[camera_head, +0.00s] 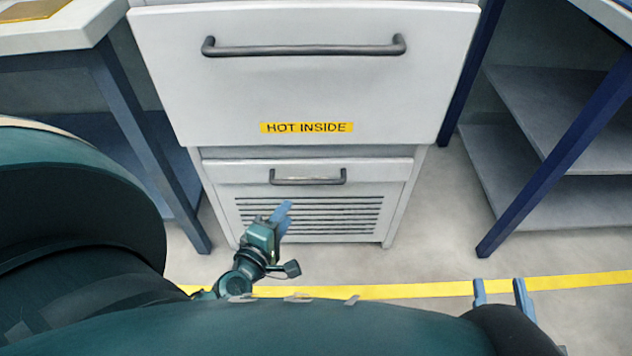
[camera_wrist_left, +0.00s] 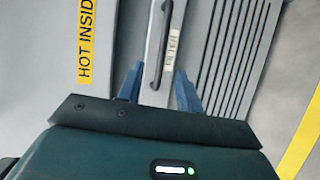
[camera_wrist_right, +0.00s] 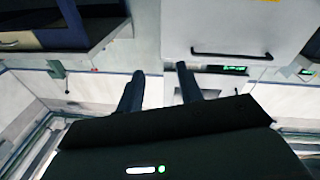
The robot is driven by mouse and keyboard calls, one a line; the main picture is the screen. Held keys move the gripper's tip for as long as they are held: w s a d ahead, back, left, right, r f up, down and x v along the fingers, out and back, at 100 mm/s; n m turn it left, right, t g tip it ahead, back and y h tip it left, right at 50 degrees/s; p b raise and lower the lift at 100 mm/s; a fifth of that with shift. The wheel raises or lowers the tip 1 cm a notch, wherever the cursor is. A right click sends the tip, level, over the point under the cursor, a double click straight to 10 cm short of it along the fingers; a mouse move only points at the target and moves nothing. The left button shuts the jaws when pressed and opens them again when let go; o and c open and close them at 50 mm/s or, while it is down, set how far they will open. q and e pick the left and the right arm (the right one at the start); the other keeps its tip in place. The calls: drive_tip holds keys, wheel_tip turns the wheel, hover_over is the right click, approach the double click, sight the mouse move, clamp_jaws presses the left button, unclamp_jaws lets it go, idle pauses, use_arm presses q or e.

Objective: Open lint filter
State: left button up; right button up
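The lint filter drawer (camera_head: 236,172) is a narrow white panel low in the cabinet, with a dark bar handle (camera_head: 308,181). It looks closed. In the left wrist view its handle (camera_wrist_left: 161,65) appears ahead of and between my fingertips, beside a small label (camera_wrist_left: 171,47) too small to read surely. My left gripper (camera_head: 284,218) is in front of the slatted grille, below the handle in the head view; its fingers (camera_wrist_left: 160,86) are apart and empty. My right gripper (camera_head: 500,288) is open and empty at lower right, away from the cabinet; its spread fingers also show in its wrist view (camera_wrist_right: 158,82).
Above the filter drawer is a larger white front (camera_head: 300,90) with a long handle (camera_head: 305,49) and a yellow "HOT INSIDE" label (camera_head: 307,127). A slatted grille (camera_head: 350,214) lies below. Blue-legged tables (camera_head: 555,150) stand either side. A yellow line (camera_head: 400,291) crosses the floor.

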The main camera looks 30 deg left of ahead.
sight(304, 184)
use_arm(q)
drive_tip(key=shift+n, duration=0.4)
drive_tip(key=x, duration=0.4)
drive_tip(key=b+x, duration=0.1)
drive_tip(key=x, duration=0.4)
drive_tip(key=a+x, duration=0.1)
drive_tip(key=x, duration=0.4)
drive_tip(key=shift+s+f, duration=0.1)
drive_tip(key=shift+f, duration=0.2)
drive_tip(key=shift+c, duration=0.6)
clamp_jaws()
